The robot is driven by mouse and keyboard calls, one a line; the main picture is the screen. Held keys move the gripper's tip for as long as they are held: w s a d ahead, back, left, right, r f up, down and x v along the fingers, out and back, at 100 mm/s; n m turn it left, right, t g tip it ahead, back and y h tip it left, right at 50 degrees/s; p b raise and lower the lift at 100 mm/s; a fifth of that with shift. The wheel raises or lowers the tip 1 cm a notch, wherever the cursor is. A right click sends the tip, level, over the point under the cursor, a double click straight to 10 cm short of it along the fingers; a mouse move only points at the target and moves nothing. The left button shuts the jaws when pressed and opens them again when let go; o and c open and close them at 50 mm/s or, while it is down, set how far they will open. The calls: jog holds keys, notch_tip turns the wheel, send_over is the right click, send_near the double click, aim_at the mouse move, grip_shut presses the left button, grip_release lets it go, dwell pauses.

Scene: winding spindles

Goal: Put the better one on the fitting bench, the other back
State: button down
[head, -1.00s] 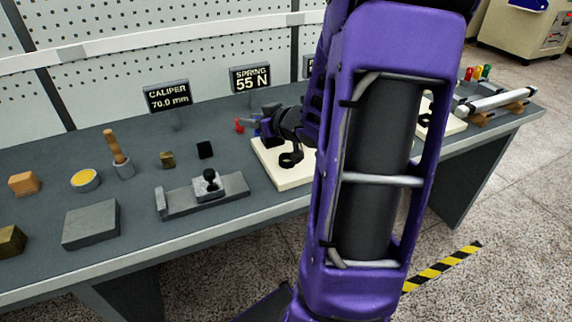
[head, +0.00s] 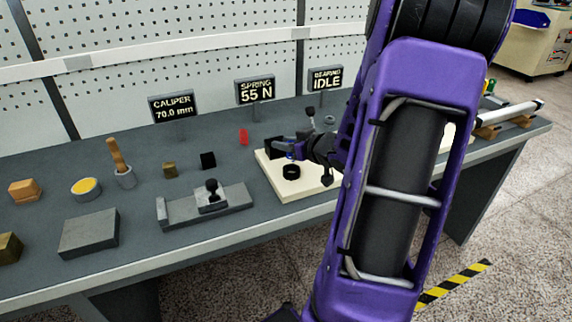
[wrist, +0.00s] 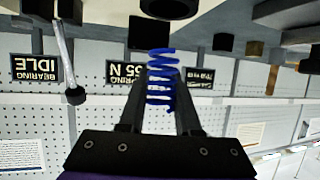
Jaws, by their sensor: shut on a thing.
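My gripper (head: 279,148) is over the left part of a cream board (head: 287,192) on the bench, and it also shows in the wrist view (wrist: 162,72). It is shut on a blue coil spring (wrist: 161,90), which stands out between the two fingers. In the head view the spring is too small and covered to make out clearly. A red piece (head: 243,136), too small to identify, lies behind the board. A sign (head: 255,91) reads "SPRING 55 N". No bench in view is labelled as the fitting bench.
A black ring-shaped part (head: 291,171) sits on the cream board under my gripper. Left are a caliper fixture (head: 207,203), a grey block (head: 89,233) and a yellow-topped tin (head: 86,188). Signs "CALIPER 70.0 mm" (head: 172,106) and "BEARING IDLE" (head: 326,78) stand behind.

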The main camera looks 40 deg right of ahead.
jog(key=shift+f+b, duration=0.5)
jog(key=shift+f, duration=1.85)
jog(key=shift+f, duration=0.2)
jog(key=c, duration=0.6)
grip_release()
jog(key=shift+b, duration=0.4)
